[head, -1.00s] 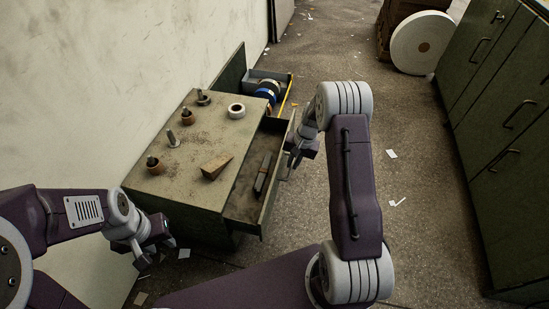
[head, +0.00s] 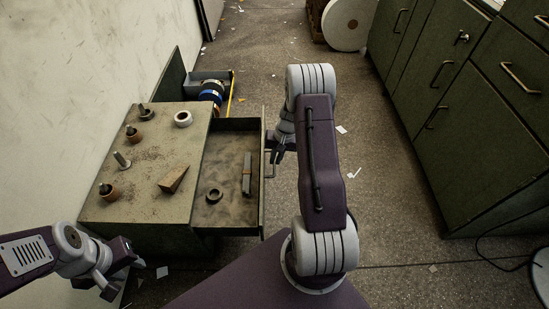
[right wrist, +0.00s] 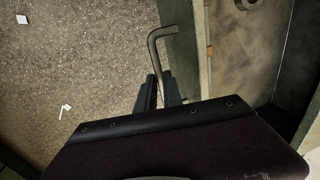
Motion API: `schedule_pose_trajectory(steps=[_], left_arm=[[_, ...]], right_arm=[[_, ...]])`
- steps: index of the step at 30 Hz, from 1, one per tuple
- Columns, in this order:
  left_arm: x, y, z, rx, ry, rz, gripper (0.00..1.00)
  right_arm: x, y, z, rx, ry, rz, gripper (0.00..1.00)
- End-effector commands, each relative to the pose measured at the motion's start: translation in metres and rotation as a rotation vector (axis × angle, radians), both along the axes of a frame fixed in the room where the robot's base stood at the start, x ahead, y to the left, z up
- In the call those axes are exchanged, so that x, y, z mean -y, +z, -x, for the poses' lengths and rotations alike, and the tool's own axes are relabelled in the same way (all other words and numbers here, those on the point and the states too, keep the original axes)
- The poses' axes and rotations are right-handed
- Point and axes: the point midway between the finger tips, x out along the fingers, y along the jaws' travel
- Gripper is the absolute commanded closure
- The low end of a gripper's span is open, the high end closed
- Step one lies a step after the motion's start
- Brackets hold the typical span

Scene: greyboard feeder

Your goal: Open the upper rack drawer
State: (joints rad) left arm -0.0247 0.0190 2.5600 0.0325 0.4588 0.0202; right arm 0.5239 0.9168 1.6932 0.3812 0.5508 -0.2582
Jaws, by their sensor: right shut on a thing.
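The upper rack drawer (head: 222,208) is pulled well out of the right side of the low grey-green rack (head: 150,205). A dark ring (head: 214,195) and a narrow block (head: 247,173) lie in it. My right gripper (head: 276,155) is at the drawer's outer front, partly hidden by my own arm. In the right wrist view its fingers (right wrist: 160,92) are shut on the bent bar handle (right wrist: 157,40) of the drawer. My left gripper (head: 122,280) hangs empty at the lower left, in front of the rack, its fingers apart.
On the rack top are several posts with rings, a white roll (head: 183,118) and a brown wedge (head: 174,178). Behind is a tray with blue rolls (head: 212,98). Green cabinets (head: 480,130) stand at right. Floor between is clear except paper scraps.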

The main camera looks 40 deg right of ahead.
Motion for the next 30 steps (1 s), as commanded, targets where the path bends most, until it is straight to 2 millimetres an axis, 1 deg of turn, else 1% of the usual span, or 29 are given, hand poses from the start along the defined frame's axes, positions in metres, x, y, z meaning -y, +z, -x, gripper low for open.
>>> schedule_pose_trajectory(steps=[2,3,4,5,13,17,20,27,30], left_arm=[[0.0,0.0,0.0,0.0,0.0,0.0,0.64],[0.0,0.0,0.0,0.0,0.0,0.0,0.64],[0.0,0.0,0.0,0.0,0.0,0.0,0.64],[0.0,0.0,0.0,0.0,0.0,0.0,0.64],[0.0,0.0,0.0,0.0,0.0,0.0,0.64],[0.0,0.007,0.0,0.0,0.0,0.0,0.64],[0.0,0.018,0.0,0.0,0.0,0.0,0.64],[0.0,0.054,0.0,0.0,0.0,0.0,0.64],[0.0,0.059,0.0,0.0,0.0,0.0,0.64]], right_arm=[[0.0,0.0,0.0,0.0,0.0,0.0,1.0],[0.0,0.0,0.0,0.0,0.0,0.0,0.78],[0.0,0.0,0.0,0.0,0.0,0.0,0.7],[0.0,0.0,0.0,0.0,0.0,0.0,0.68],[0.0,0.0,0.0,0.001,0.0,0.001,0.68],[0.001,0.009,0.0,0.001,-0.001,0.0,0.68],[0.004,0.025,0.001,0.002,-0.002,0.002,0.68],[0.012,0.079,0.007,0.001,-0.001,0.001,0.68],[0.014,0.09,0.009,0.001,-0.001,0.0,0.68]])
